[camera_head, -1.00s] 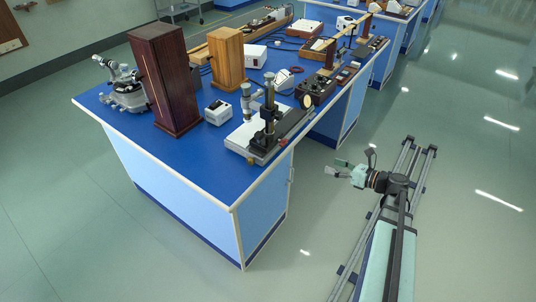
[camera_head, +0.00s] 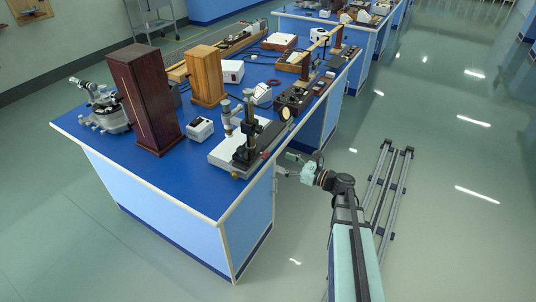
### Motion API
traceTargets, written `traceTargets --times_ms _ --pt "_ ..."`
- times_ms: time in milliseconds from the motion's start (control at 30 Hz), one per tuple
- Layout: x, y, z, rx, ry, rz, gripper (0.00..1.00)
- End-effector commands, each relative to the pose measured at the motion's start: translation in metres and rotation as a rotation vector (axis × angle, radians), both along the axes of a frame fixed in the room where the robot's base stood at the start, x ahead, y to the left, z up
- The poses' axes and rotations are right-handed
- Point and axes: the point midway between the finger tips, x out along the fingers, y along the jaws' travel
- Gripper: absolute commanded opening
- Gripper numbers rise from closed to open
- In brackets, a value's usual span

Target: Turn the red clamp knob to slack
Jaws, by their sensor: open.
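A black upright stand (camera_head: 247,146) with a grey-and-black column instrument stands on a pale base plate (camera_head: 222,154) near the right edge of the blue bench. A tiny reddish spot low on its right side may be the red clamp knob (camera_head: 265,155). It is too small to tell its setting. My gripper (camera_head: 285,165) is open and empty. It is just right of the bench's edge, with its fingers pointing left towards the stand. It looks apart from the stand.
The blue bench (camera_head: 190,190) also bears a dark wooden box (camera_head: 146,100), a light wooden box (camera_head: 207,76), a small white device (camera_head: 200,129) and a metal instrument (camera_head: 102,108). More apparatus stands behind. The floor right of the rails is clear.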

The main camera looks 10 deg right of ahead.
Motion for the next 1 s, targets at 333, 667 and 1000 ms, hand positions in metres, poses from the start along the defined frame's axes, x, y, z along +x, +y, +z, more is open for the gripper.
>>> traceTargets --times_ms 333,667,1000 --pt "0.042 0.044 0.001 0.001 0.001 0.001 0.69" --pt "0.052 0.056 0.000 0.000 0.001 -0.001 0.69" --pt "0.052 0.056 0.000 0.000 0.001 -0.001 0.23"
